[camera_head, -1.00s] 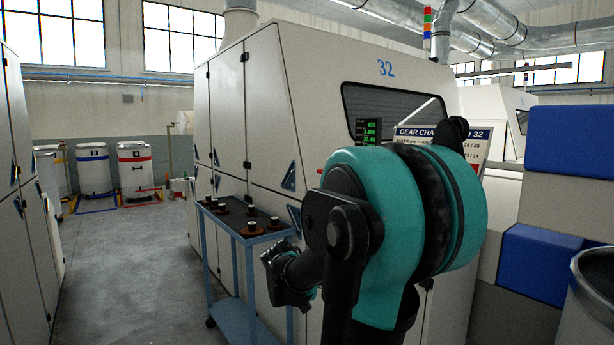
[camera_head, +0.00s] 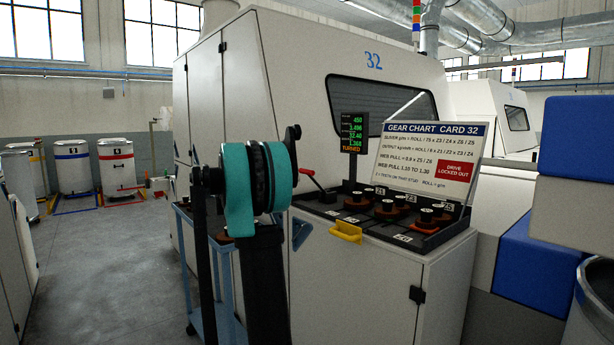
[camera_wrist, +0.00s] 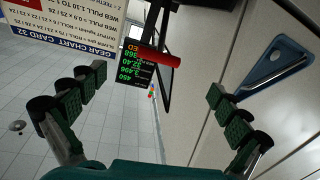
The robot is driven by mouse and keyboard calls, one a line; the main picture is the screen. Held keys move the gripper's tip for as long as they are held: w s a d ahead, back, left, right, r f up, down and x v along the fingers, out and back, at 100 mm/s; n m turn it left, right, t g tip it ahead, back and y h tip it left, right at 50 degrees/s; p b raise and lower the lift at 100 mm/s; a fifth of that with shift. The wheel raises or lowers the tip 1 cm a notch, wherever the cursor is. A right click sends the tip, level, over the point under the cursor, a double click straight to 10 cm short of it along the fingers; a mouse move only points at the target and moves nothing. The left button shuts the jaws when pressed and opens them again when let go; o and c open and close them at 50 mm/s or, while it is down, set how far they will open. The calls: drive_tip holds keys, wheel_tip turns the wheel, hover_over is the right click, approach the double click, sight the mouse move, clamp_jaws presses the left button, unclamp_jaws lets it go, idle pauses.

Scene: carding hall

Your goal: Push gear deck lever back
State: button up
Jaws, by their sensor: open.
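The lever (camera_head: 310,177) shows in the head view at the left end of the gear deck (camera_head: 345,214), with a red grip on a dark arm. In the wrist view its red grip (camera_wrist: 160,58) lies ahead, between the fingers' lines of sight. My gripper (camera_wrist: 150,95) is open and empty, its padded fingers wide apart on both sides of the picture. They appear apart from the lever. In the head view my arm's teal joint stands left of the deck; the gripper itself is hidden there.
The gear chart board (camera_head: 432,150) and small green-text display (camera_head: 354,133) stand behind the deck. Several gears sit on it; a yellow handle (camera_head: 346,231) is on its front. A blue trolley (camera_head: 190,270) stands left. Blue and white blocks (camera_head: 540,255) are at right.

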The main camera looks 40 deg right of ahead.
sight(309, 174)
drive_tip(key=x, duration=1.3)
drive_tip(key=shift+d, duration=0.1)
drive_tip(key=c, duration=1.6)
